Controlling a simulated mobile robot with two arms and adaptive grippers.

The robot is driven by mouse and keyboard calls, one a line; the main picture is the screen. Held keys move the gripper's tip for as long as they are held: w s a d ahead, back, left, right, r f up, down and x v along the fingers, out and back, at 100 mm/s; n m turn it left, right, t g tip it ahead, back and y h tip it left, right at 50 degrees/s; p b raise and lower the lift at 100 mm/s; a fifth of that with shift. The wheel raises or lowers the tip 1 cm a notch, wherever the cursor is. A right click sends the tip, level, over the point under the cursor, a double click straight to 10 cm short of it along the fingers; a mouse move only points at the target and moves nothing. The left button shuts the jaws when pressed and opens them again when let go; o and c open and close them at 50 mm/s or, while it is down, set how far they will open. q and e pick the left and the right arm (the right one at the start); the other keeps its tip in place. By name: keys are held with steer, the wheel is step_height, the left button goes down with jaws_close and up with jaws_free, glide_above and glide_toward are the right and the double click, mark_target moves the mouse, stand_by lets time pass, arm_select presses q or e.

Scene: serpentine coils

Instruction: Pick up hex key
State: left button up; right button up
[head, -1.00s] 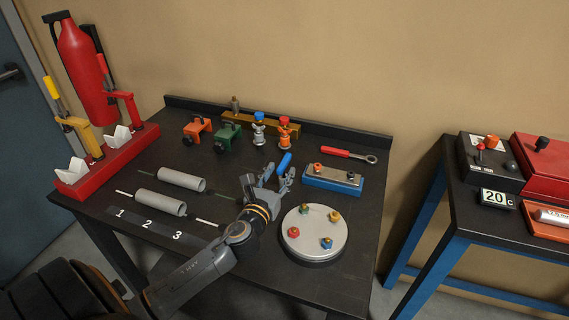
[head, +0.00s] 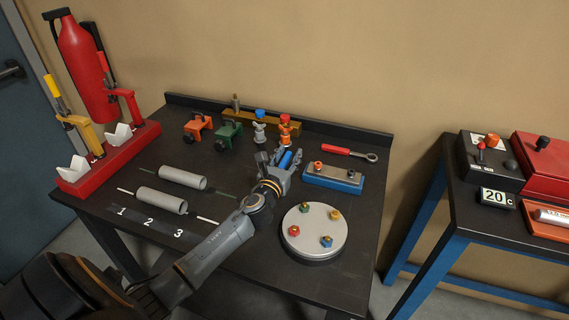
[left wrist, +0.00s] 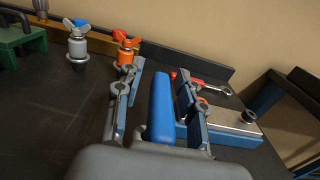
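The hex key (head: 285,160) shows as a blue handle on the dark workbench, left of the blue block with a metal top. In the left wrist view its blue handle (left wrist: 162,105) stands between the two fingers, with gaps on both sides. Its metal shaft is not clearly visible. My left gripper (head: 288,156) is open around the handle; its fingers also show in the left wrist view (left wrist: 160,92). My right gripper is not in view.
A blue block (head: 333,180) with a metal top is close on the right. Orange-topped (head: 285,130) and blue-topped (head: 259,127) valves stand behind. A round plate (head: 315,248) with colored nuts is in front. A red-handled wrench (head: 350,153) lies behind the block.

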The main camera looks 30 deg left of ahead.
arm_select(q)
jaws_close()
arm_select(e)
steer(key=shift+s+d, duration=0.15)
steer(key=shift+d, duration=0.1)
